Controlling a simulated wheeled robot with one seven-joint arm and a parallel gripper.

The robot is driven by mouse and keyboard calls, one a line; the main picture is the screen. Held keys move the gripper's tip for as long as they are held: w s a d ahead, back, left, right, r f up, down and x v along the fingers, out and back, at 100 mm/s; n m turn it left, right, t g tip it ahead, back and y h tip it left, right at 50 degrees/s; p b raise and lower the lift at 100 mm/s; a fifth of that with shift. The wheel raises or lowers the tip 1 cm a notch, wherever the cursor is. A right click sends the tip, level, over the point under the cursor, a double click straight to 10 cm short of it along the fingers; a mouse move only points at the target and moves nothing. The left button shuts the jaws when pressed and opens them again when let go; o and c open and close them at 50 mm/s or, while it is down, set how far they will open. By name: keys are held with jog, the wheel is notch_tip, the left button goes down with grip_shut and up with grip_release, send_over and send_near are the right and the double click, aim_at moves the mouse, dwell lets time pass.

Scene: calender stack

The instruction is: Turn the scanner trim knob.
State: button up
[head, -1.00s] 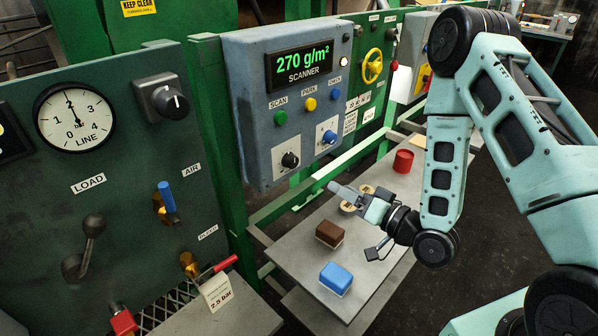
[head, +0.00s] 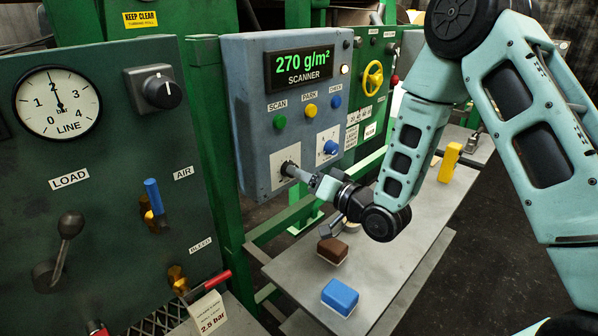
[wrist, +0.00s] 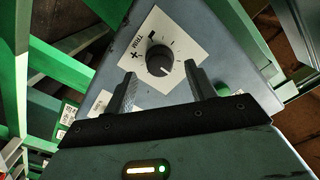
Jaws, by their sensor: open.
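The scanner trim knob (wrist: 159,60) is a round black knob on a white plate marked TRIM, low on the grey-blue scanner box (head: 250,110). In the wrist view it lies ahead of and between my gripper's two fingers (wrist: 160,88), which are apart with nothing between their tips that I can see held. In the head view my gripper (head: 297,172) points left at the knob, whose plate (head: 285,165) is partly covered by the fingertips. Whether the fingers touch the knob cannot be told.
The scanner display (head: 300,70) reads 270 g/m². Green, yellow and blue buttons (head: 310,111) sit above the knob, with a second dial plate (head: 328,142) to its right. A shelf below holds a brown block (head: 332,250), a blue block (head: 340,296) and a yellow object (head: 450,162).

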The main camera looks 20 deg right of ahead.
jog(key=shift+x, duration=1.15)
jog(key=c, duration=1)
jog(key=shift+o, duration=0.2)
jog(key=shift+f+n+b, duration=0.1)
jog(key=shift+n+b, duration=0.2)
jog(key=n+b, duration=1.4)
jog(key=b, duration=0.4)
jog(key=shift+a, duration=0.1)
jog(key=shift+n, duration=0.3)
